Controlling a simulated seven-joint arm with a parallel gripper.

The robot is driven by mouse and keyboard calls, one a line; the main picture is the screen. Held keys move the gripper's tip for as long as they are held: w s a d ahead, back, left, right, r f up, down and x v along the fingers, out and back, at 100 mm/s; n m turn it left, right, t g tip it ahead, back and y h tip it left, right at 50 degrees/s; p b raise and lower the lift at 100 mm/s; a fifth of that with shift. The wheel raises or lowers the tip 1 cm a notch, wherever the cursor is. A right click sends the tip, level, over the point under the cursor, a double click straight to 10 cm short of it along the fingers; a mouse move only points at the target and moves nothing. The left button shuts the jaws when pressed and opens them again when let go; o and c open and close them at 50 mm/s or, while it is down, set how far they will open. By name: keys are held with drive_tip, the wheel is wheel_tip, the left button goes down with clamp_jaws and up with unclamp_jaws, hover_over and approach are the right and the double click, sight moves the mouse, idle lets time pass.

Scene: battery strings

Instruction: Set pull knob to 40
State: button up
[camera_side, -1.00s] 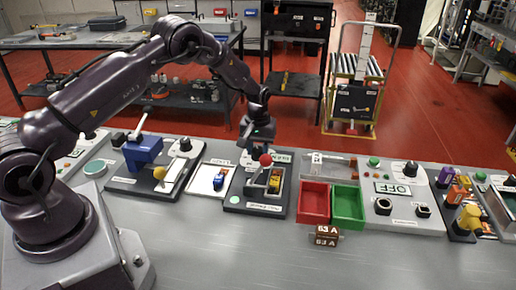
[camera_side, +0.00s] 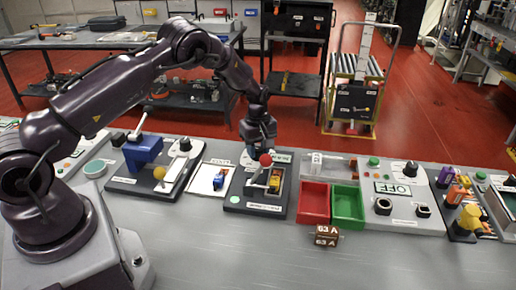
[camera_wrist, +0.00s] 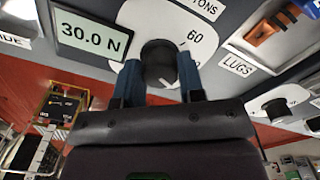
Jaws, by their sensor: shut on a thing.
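The pull knob (camera_wrist: 158,62) is a round black knob on a white dial plate (camera_wrist: 203,48) in the wrist view. The number 60 shows beside it on the right; other dial marks are partly hidden. The display (camera_wrist: 92,36) to its left reads 30.0 N. My gripper (camera_wrist: 160,80) has its two blue fingers shut on the knob, one on each side. In the side view my gripper (camera_side: 256,148) points down at the back of the dark press panel (camera_side: 237,206), and the knob is hidden there.
A red-ball lever (camera_side: 266,159) stands just in front of my gripper. A red bin (camera_side: 313,216) and a green bin (camera_side: 348,222) are to the right. A label reading LUGS (camera_wrist: 237,64) and an orange part (camera_wrist: 262,34) lie right of the dial. The front table is mostly clear.

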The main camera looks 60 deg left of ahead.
sight(258, 149)
drive_tip(key=n, duration=0.4)
drive_tip(key=n, duration=0.2)
drive_tip(key=shift+n, duration=0.4)
drive_tip(key=o, duration=0.8)
drive_tip(key=shift+c, duration=0.2)
drive_tip(key=shift+r, duration=0.1)
drive_tip(key=shift+r, duration=1.65)
